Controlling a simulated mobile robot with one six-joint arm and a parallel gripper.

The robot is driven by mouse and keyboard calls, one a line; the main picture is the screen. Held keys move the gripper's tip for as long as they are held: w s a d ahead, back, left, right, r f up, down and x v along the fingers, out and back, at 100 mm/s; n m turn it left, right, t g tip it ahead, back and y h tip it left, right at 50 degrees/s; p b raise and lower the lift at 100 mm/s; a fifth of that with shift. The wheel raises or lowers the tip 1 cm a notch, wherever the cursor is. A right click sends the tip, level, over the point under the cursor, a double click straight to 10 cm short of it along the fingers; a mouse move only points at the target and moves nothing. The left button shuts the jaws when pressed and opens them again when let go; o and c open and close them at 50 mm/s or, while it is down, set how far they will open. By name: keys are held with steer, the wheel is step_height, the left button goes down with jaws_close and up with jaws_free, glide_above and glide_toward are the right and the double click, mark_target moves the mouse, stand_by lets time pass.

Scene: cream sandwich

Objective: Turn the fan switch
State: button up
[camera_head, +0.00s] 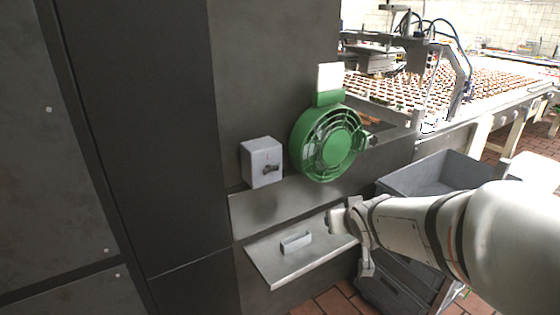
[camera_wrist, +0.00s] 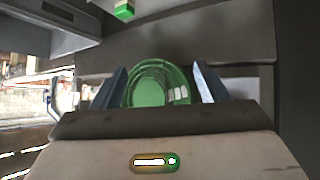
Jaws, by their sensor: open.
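My gripper (camera_head: 350,243) is open and empty. In the head view it appears below the fan and to the lower right of the switch box, apart from both. In the wrist view its two fingers stand wide apart, and green round fan-like parts (camera_wrist: 150,87) show between them. I cannot make out the switch knob in the wrist view.
A metal ledge (camera_head: 285,208) and a sloping metal panel with a handle (camera_head: 296,241) lie below the switch. Grey crates (camera_head: 432,174) stand at the right near my arm. A conveyor with rows of sandwiches (camera_head: 490,88) is behind. The space before the switch looks clear.

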steer(key=w+a+n+t+y, duration=0.2)
steer(key=w+a+t+y, duration=0.1)
steer(key=w+a, duration=0.25)
steer(key=n+t+y+b, duration=0.1)
steer(key=n+t+y, duration=0.15)
steer(key=y, duration=0.45)
glide_toward(273, 171)
steer(key=w+a+r, duration=0.1)
steer(key=w, duration=0.1)
steer(key=shift+n+g, duration=0.25)
steer(key=shift+g, duration=0.1)
steer(key=p+x, duration=0.1)
steer(key=x, duration=0.6)
steer(key=shift+s, duration=0.1)
steer(key=c, duration=0.9)
steer(key=shift+d, duration=0.1)
steer(key=shift+c, duration=0.4)
steer(key=shift+f, duration=0.1)
